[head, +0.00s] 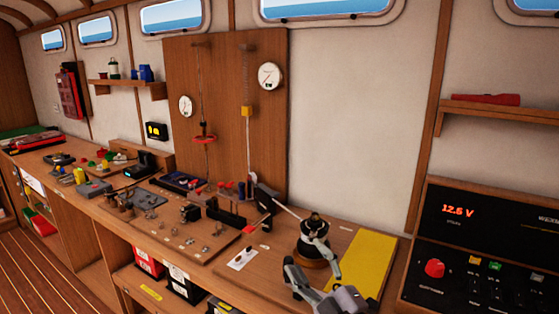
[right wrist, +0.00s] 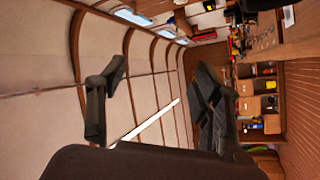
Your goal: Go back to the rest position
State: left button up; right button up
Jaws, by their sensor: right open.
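My left gripper is not in view.
A wooden bench (head: 283,262) runs along the wall, with many small parts on it. A yellow mat (head: 372,262) lies right of the winch. A tall wooden board (head: 225,80) carries gauges and hanging lines. A black control panel (head: 490,240) stands at the right.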

jog(key=s+d+f+m+g+h, duration=0.3)
jog(key=s+d+f+m+h, duration=0.25)
jog(key=f, duration=0.35)
jog(key=s+d+f+m+g+h, duration=0.3)
jog(key=s+d+f+m+h, duration=0.3)
jog(key=f, duration=0.3)
jog(key=s+d+f+m+g+y, duration=0.15)
jog(key=s+f+g, duration=0.35)
jog(key=s, duration=0.5)
jog(key=s+d+f+m+g, duration=0.15)
jog(key=s+f+g, duration=0.25)
jog(key=s, duration=0.7)
notch_tip(320, 180, down, 26)
jog(key=s+g, duration=0.1)
jog(key=g, duration=0.1)
jog(key=s+d+f, duration=0.2)
jog(key=s+f, duration=1.4)
jog(key=s, duration=0.1)
jog(key=shift+s+d+f+g, duration=0.2)
jog(key=shift+d+f+g, duration=0.05)
jog(key=shift+d+g, duration=0.15)
